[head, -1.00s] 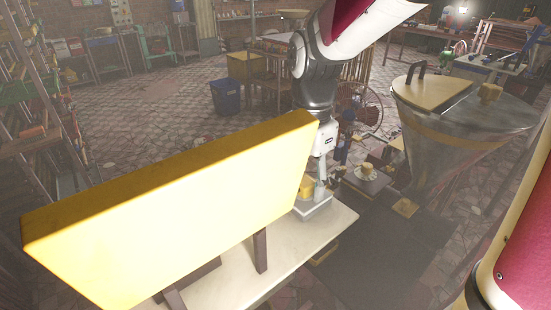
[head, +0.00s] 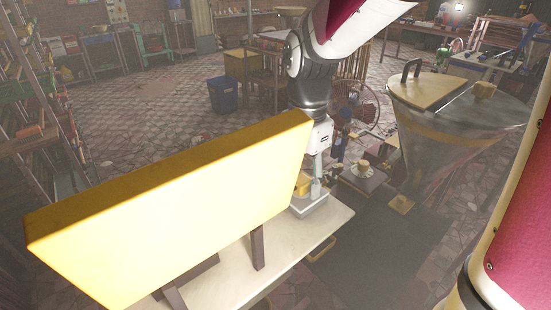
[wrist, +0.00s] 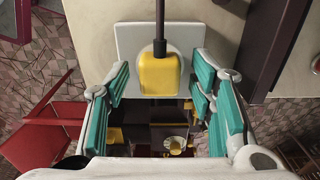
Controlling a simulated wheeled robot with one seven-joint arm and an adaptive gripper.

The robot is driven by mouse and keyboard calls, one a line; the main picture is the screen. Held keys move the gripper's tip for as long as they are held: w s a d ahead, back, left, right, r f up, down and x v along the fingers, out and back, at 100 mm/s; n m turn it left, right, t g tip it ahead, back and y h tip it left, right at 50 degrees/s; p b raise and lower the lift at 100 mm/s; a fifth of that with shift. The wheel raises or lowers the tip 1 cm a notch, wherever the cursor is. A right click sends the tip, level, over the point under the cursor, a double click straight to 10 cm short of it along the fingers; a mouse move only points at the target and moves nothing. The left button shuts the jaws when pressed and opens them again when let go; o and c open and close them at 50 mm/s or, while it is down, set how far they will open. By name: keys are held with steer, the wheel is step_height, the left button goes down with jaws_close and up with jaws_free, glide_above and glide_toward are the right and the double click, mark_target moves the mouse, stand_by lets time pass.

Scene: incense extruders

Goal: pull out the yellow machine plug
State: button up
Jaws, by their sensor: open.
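The yellow plug (wrist: 160,76) is in the middle of the wrist view, against a pale grey plate (wrist: 131,44), with a dark cord (wrist: 160,22) leading up from it. My gripper (wrist: 161,88) is open, its teal-padded fingers to the left and right of the plug with a gap on each side. In the head view, the plug (head: 303,183) is small and partly hidden, on a pale socket box (head: 312,207) at the table corner. My gripper (head: 320,186) is beside it there; its fingers are too small to make out clearly.
A large yellow panel (head: 175,215) stands on the pale table (head: 290,258) left of my arm and blocks the view behind it. A big clear funnel (head: 455,135) stands to the right.

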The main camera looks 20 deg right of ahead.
mark_target(302, 179)
stand_by(0.7)
jaws_close()
steer(key=shift+r+p, duration=0.1)
steer(key=shift+p, duration=0.25)
steer(key=shift+r+p, duration=2.2)
steer(key=shift+r, duration=0.7)
